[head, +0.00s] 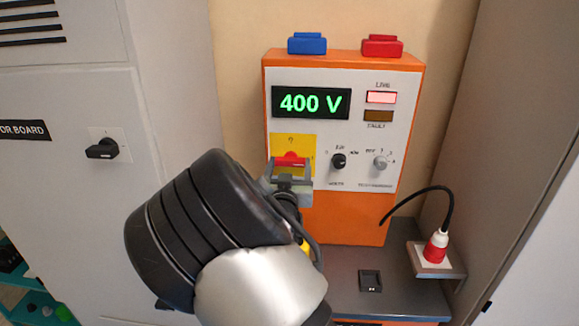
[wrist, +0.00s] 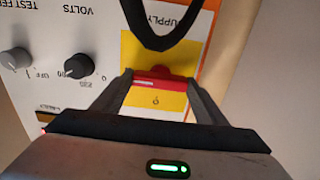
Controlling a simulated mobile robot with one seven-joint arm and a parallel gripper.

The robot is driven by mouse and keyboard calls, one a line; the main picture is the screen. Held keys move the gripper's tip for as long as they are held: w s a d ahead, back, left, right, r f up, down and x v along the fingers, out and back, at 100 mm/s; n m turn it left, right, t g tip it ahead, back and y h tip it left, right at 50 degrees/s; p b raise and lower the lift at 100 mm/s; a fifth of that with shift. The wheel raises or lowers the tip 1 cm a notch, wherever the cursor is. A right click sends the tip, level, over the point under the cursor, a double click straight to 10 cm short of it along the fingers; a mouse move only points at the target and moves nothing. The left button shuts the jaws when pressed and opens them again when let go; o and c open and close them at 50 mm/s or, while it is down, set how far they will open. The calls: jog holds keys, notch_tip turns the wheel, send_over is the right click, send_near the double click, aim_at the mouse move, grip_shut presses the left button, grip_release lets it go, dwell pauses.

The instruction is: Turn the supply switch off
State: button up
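The supply switch has a red handle (head: 290,161) on a yellow plate (head: 307,142), on the left of the orange control box's front. The handle lies level, with the 0 mark above it in the head view. In the wrist view, which is upside down, the red handle (wrist: 158,85) lies between my fingertips. My gripper (head: 291,178) is at the switch, with one finger by each end of the handle. My gripper (wrist: 159,88) stands wide in the wrist view; whether the fingertips touch the handle ends is unclear.
The display (head: 311,103) reads 400 V, and the live lamp (head: 381,97) is lit pink. Two black and grey knobs (head: 338,161) sit right of the switch. A red plug (head: 436,246) with a black cable stands at the right. A grey cabinet (head: 90,220) stands left.

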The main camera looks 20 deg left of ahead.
jog(key=c, duration=0.3)
jog(key=n+b, duration=0.1)
jog(key=n, duration=0.7)
jog(key=shift+n, duration=0.3)
jog(key=n, duration=0.4)
jog(key=n+p, duration=0.1)
jog(key=n, duration=0.4)
jog(key=shift+n, duration=0.3)
dwell(0.3)
jog(key=o, duration=1)
